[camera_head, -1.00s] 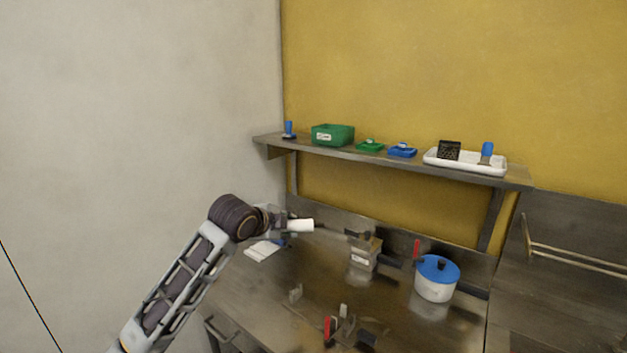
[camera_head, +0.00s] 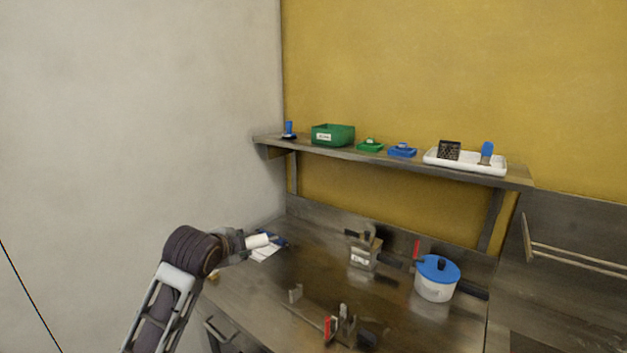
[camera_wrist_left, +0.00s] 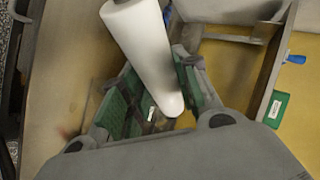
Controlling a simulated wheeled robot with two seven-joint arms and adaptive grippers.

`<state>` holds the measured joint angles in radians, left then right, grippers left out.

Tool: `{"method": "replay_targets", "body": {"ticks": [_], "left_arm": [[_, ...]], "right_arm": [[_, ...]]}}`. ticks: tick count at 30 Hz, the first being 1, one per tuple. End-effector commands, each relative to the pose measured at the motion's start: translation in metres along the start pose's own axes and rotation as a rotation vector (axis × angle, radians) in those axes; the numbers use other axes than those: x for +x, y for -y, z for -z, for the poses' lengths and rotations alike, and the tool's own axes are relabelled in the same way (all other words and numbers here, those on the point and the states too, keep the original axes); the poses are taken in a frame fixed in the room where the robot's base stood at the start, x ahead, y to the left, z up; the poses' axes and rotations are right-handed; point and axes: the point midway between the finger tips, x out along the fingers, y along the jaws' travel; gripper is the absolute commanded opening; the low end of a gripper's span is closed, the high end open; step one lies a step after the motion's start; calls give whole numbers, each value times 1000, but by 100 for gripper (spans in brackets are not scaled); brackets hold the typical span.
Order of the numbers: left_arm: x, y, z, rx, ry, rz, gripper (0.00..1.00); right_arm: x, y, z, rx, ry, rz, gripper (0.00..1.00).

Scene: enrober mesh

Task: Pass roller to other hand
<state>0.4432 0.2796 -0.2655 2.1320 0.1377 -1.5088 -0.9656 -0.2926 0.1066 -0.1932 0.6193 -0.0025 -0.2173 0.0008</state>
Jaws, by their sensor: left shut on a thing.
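The white roller (camera_head: 257,241) is in my left gripper (camera_head: 243,242), above the left end of the steel table in the head view. In the left wrist view the roller (camera_wrist_left: 143,50) is a long white cylinder lying between the two green-padded fingers of the left gripper (camera_wrist_left: 160,95). The fingers are shut on it near one end, and the rest sticks out past the fingertips. My right gripper is not in view.
A metal container (camera_head: 363,257), a blue-lidded pot (camera_head: 436,280) and a red-handled clamp fixture (camera_head: 340,328) stand on the table. The shelf (camera_head: 400,160) above holds bins and a white tray (camera_head: 465,162).

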Motion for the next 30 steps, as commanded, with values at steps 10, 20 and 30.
{"method": "replay_targets", "body": {"ticks": [10,20,30], "left_arm": [[7,-41,-24,-15,23,5,0],[17,-82,-43,-26,39,9,0],[25,-127,-59,-32,47,13,0]], "right_arm": [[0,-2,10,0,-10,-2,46],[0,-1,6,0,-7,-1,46],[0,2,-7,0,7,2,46]]}}
